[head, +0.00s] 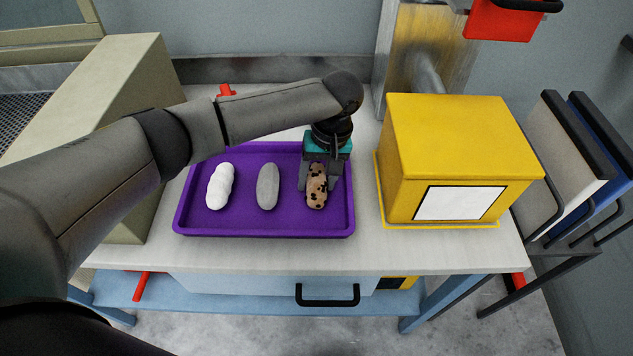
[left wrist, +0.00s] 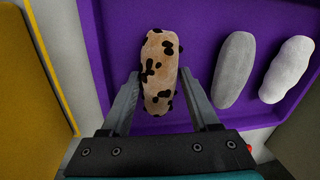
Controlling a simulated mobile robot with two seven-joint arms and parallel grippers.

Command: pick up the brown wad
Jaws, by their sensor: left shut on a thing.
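The brown wad (head: 316,194) is tan with dark blotches, at the right end of the purple tray (head: 264,234). It also shows upright in the picture in the left wrist view (left wrist: 158,62). My left gripper (head: 319,184) reaches down over it from behind and is shut on it, one finger on each side; the fingers flank it in the left wrist view (left wrist: 159,80). I cannot tell whether the wad is clear of the tray floor. A grey wad (head: 268,187) and a white wad (head: 220,187) lie to its left. My right gripper is out of view.
A yellow box (head: 455,140) with a white label stands just right of the tray. A beige housing (head: 125,90) stands at the left. The pale tabletop (head: 300,258) is bare in front of the tray. A rack with upright panels (head: 570,150) is at the far right.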

